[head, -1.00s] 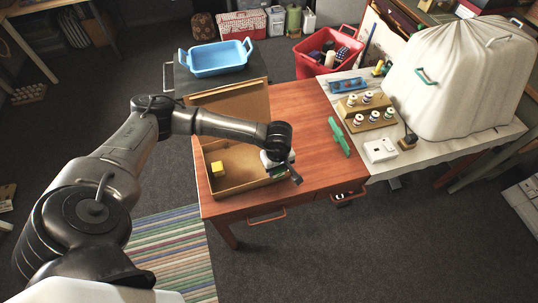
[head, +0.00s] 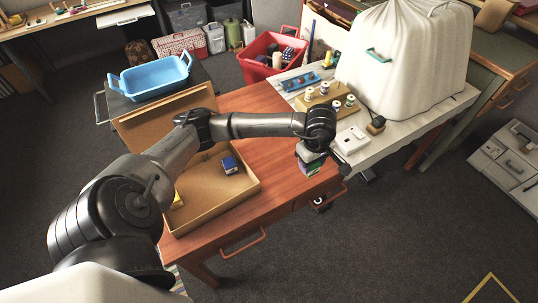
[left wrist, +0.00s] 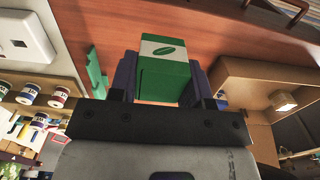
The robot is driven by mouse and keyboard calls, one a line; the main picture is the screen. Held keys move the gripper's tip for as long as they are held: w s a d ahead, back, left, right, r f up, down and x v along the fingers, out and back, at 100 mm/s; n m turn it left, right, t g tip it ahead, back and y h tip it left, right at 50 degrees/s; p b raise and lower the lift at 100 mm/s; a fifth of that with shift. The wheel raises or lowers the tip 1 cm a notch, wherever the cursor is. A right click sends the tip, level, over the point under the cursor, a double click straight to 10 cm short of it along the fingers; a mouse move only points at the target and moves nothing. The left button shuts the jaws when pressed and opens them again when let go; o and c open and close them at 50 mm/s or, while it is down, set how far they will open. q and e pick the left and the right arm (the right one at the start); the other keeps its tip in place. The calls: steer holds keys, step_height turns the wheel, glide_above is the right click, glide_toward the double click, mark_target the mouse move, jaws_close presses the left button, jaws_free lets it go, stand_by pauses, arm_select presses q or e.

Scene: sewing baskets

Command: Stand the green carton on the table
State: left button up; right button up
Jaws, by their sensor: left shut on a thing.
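The green carton (left wrist: 165,68), with a white band and a leaf-like mark, is between the fingers of my left gripper (left wrist: 165,80) in the left wrist view. The gripper is shut on it. In the head view my left gripper (head: 311,160) is over the right part of the red-brown table (head: 278,158), to the right of the open cardboard box. Only a small part of the carton (head: 311,171) shows there, below the gripper. I cannot tell whether its base touches the table. My right gripper is not in view.
The open cardboard box (head: 227,208) holds a blue carton (head: 230,165) and a yellow item (head: 177,200). A green flat object (left wrist: 96,72) lies on the table near the gripper. A white side table with thread spools (head: 335,105) adjoins at right. Bare tabletop lies between.

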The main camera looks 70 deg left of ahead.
arm_select(q)
glide_above(283, 170)
step_height(283, 170, down, 6)
steer(key=shift+r+p, duration=0.1)
steer(key=shift+p, duration=0.2)
steer(key=shift+f, duration=2.05)
steer(key=shift+f, duration=0.2)
steer(key=o, duration=0.9)
steer(key=shift+r, duration=0.15)
step_height(283, 170, up, 12)
steer(key=shift+r, duration=0.1)
